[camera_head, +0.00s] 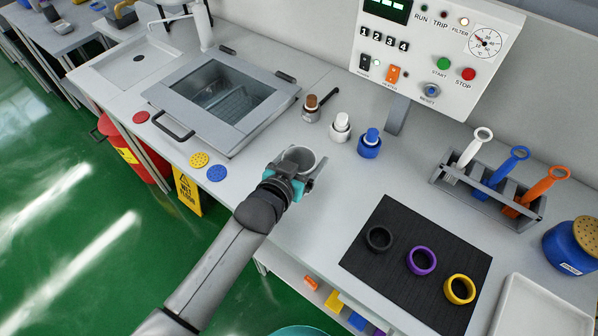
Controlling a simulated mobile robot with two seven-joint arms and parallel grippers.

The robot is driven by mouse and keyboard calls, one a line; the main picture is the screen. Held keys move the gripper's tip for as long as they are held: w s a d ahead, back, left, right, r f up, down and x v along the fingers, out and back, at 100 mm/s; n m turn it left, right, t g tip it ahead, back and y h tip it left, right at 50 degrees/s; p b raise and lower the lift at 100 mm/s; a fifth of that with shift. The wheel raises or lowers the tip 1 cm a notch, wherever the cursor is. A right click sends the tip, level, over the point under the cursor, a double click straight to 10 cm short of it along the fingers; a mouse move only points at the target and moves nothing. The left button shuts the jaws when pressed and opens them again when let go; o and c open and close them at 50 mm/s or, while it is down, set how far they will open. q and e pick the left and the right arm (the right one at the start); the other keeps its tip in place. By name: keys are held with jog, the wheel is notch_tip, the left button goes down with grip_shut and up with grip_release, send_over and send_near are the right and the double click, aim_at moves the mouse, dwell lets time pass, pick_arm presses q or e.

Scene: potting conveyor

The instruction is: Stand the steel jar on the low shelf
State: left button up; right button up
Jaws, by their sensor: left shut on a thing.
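The steel jar (300,153) is a short grey metal cylinder with its open mouth facing up, above the middle of the light counter. My left gripper (293,178) is shut on it from the near side, and its fingers hide part of the jar. I cannot tell whether the jar's base touches the counter. A low white shelf (293,277) shows under the counter's front edge, with orange, yellow, blue and purple items on it; most of it is hidden by the counter. My right gripper is out of view.
Several small bottles, including a white one (340,127) and a blue one (369,144), stand behind the jar. A black mat (388,277) with three rings lies to the right. A lidded basin (222,98) is at left. A yellow floor sign (187,192) stands below the counter.

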pick_arm(q)
jog(key=c, duration=0.3)
jog(key=shift+r, duration=0.2)
